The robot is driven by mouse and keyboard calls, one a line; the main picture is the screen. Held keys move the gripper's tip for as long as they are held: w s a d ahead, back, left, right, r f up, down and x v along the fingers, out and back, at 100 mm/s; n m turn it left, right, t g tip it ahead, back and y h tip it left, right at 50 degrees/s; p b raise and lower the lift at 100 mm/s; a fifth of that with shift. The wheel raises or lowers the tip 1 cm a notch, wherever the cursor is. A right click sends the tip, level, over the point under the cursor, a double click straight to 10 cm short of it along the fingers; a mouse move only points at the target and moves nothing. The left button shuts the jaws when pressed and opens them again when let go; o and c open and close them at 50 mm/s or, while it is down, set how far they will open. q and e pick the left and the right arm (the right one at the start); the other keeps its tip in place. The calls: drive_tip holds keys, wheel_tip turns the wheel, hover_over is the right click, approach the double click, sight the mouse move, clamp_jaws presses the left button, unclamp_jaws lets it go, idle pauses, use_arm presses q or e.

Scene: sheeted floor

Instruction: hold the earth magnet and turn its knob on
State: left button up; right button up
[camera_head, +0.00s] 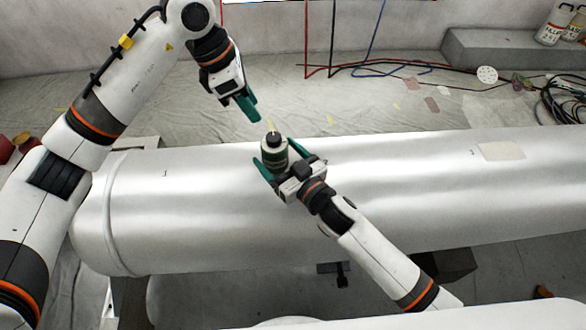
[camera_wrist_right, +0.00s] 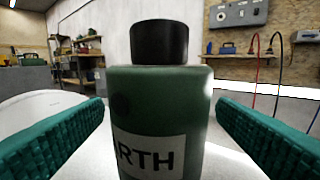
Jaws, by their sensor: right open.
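The earth magnet (camera_head: 274,158) is a dark green cylinder with a pale label and a black knob (camera_head: 272,138) on top. It stands upright on top of a big silvery cylinder (camera_head: 400,185). In the right wrist view the magnet (camera_wrist_right: 160,95) is close and central, its label reading "RTH", with the black knob (camera_wrist_right: 159,43) above. My right gripper (camera_head: 273,150) is open, with its teal fingers on either side of the magnet and gaps visible. My left gripper (camera_head: 252,115) hangs above and slightly left of the knob, apart from it; its finger gap is unclear.
A pale patch (camera_head: 501,151) lies on the silvery cylinder to the right. Red, black and blue cables (camera_head: 400,68) run over the sheeted floor behind, near a coil of dark cable (camera_head: 565,100). A grey block (camera_head: 500,48) bears containers at the back right.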

sight(274, 135)
drive_tip(key=shift+x, duration=1.9)
drive_tip(key=shift+c, duration=0.5)
use_arm(q)
drive_tip(key=shift+o, duration=0.2)
use_arm(e)
drive_tip(key=c, duration=1.2)
use_arm(q)
drive_tip(key=d+n, duration=0.1)
drive_tip(key=d+r+n+y, duration=0.1)
drive_tip(key=d+n, duration=0.1)
drive_tip(key=n, duration=0.1)
drive_tip(key=shift+d+r+y, duration=0.15)
drive_tip(key=shift+r+y, duration=0.15)
drive_tip(key=shift+y, duration=0.1)
drive_tip(key=f+n, duration=0.2)
drive_tip(key=f, duration=0.1)
drive_tip(key=f+n+y, duration=0.1)
drive_tip(key=f, duration=0.3)
drive_tip(key=f+n+y, duration=0.1)
drive_tip(key=f+n, duration=0.1)
drive_tip(key=f, duration=0.1)
drive_tip(key=shift+w+d+f+n, duration=0.25)
drive_tip(key=shift+d+n, duration=0.05)
drive_tip(key=shift+d, duration=0.1)
